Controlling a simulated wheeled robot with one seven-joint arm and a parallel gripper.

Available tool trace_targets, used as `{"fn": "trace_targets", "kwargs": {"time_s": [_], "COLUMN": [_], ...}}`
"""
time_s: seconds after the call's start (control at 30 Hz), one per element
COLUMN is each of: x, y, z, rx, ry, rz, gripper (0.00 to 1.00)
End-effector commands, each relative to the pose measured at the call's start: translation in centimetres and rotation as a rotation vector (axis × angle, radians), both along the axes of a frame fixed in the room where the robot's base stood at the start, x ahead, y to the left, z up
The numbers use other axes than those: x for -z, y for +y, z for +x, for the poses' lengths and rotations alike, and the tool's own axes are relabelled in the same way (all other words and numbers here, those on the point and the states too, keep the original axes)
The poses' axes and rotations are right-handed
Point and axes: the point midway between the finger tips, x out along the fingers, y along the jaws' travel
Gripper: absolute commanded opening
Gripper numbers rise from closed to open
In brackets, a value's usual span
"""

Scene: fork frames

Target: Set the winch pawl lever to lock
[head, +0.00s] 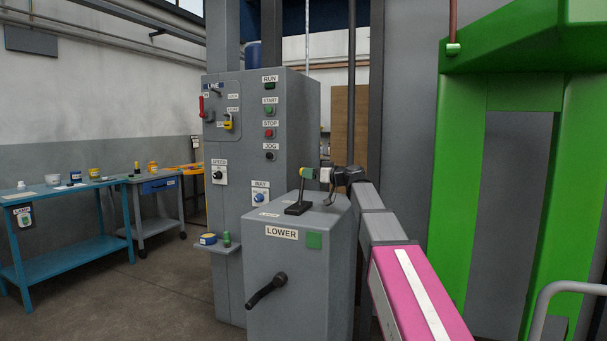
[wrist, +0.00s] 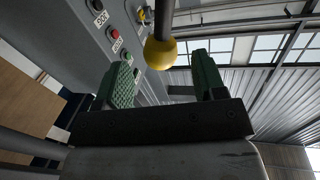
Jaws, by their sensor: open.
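A lever with a yellow ball knob (head: 303,172) stands on a black base (head: 298,209) on top of the grey winch housing (head: 300,262). A small label (head: 269,214) lies beside the base, too small to read. My gripper (head: 312,174) is at the knob's height, just right of it, and partly hides it. In the wrist view, the yellow knob (wrist: 160,53) on its dark rod (wrist: 164,18) shows in the gap between the open green-padded fingers of my gripper (wrist: 163,72), near their tips. Neither finger visibly touches it.
A grey control cabinet (head: 237,150) stands behind.

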Motion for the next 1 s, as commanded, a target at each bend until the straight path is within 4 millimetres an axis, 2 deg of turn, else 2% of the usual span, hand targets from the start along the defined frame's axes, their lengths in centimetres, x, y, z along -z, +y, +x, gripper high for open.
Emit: {"fn": "trace_targets", "kwargs": {"time_s": [0.1, 0.3, 0.67, 0.8, 0.87, 1.0], "x": [0.0, 0.0, 0.0, 0.0, 0.0, 0.0], "y": [1.6, 3.1, 3.4, 3.4, 3.4, 3.4], "z": [1.2, 2.0, 2.1, 2.1, 2.1, 2.1], "rx": [-0.002, -0.001, 0.000, 0.000, 0.000, 0.000], "ry": [0.001, 0.000, 0.001, 0.001, 0.001, -0.003], "rz": [0.000, -0.001, -0.001, -0.001, -0.001, -0.002], "gripper": [0.64, 0.64, 0.64, 0.18, 0.00, 0.00]}}
